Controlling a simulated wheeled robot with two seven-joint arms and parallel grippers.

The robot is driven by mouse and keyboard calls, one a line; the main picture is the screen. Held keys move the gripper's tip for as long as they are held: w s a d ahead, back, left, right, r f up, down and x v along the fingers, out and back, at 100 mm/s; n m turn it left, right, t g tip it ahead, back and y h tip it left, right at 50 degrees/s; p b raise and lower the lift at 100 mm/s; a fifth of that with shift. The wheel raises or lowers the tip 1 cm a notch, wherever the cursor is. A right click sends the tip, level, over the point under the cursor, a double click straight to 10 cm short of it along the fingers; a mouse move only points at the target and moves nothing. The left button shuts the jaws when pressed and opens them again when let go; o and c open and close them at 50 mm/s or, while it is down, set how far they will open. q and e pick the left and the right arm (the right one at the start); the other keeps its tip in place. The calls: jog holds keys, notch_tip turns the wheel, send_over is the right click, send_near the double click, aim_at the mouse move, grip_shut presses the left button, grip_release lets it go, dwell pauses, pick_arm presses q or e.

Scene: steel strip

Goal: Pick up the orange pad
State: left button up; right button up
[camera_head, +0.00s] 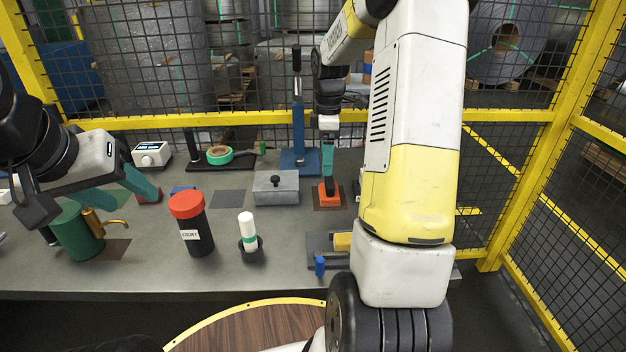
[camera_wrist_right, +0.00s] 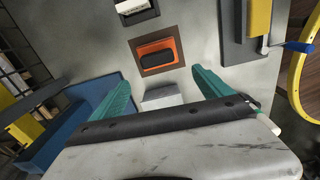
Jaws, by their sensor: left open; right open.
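The orange pad (camera_head: 329,196) lies on a dark brown square on the bench, right of the lidded grey box. In the right wrist view the orange pad (camera_wrist_right: 175,45) is a square block with a black oval piece on its top. My right gripper (camera_head: 329,172) points down over it, with teal fingers. In the right wrist view my right gripper (camera_wrist_right: 158,80) is spread wide and empty, and the pad shows beyond the fingertips, apart from them. My left gripper (camera_head: 138,200) is open at the left of the bench, near a green canister with a brass tap (camera_head: 80,232).
A blue stand (camera_head: 299,140) with a tall post rises behind the pad. The grey box (camera_head: 276,188) is left of it. A red-lidded black jar (camera_head: 194,225) and a white tube in a black cup (camera_head: 249,232) stand nearer. A grey plate fixture (camera_head: 320,240) lies in front.

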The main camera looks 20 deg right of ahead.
aim_at(330, 181)
jog(key=shift+w+d+f+n, duration=0.25)
jog(key=shift+d+f+n, duration=0.1)
jog(key=shift+f, duration=0.65)
jog(key=f, duration=0.7)
jog(key=shift+s+d+f, duration=0.15)
jog(key=shift+s+d, duration=0.05)
jog(key=shift+d, duration=0.1)
jog(key=c, duration=1.5)
notch_tip(330, 181, up, 10)
jog(key=shift+r, duration=0.1)
